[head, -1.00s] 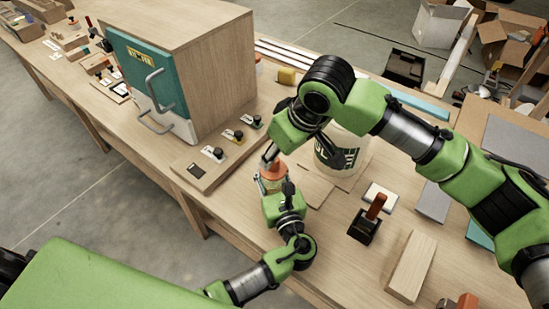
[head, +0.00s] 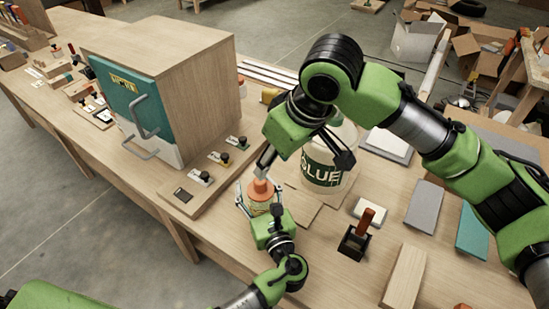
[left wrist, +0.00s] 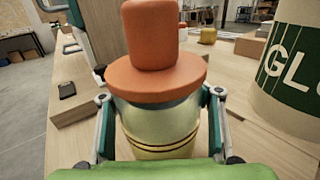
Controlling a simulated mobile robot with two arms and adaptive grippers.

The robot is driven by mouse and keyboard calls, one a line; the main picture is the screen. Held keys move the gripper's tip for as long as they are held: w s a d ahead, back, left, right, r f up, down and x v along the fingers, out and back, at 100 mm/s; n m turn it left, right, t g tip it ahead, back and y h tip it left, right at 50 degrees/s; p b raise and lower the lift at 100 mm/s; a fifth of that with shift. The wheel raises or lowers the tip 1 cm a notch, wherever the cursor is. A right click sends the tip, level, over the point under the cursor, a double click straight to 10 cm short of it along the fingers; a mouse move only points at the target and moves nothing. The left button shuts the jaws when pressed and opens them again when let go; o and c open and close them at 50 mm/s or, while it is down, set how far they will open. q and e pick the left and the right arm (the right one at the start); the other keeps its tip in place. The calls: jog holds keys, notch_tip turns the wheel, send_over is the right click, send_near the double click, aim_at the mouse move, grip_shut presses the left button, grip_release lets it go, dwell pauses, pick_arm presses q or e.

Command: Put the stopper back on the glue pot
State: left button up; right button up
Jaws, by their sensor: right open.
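The glue pot (left wrist: 160,128) is a pale jar with dark bands on the bench, low in the left wrist view. The orange stopper (left wrist: 152,55) sits on its mouth, its wide brim covering the rim and its knob up. In the head view the stopper (head: 260,189) is above the pot (head: 258,206). My left gripper (head: 259,206) has its fingers on both sides of the pot, closed against it. My right gripper (head: 303,162) is open, with one finger close by the stopper's knob and the other out to the right. Contact there is unclear.
A large white bucket labelled GLUE (head: 325,172) stands close behind, to the right. A cabinet with a teal door (head: 132,100) and a strip of knobs (head: 208,172) are to the left. A wood block (head: 404,278) and a dark holder with an orange handle (head: 356,240) lie to the right.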

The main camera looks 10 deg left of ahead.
aim_at(266, 211)
pick_arm(q)
jog(key=v, duration=1.2)
jog(key=shift+f, duration=0.1)
dwell(0.4)
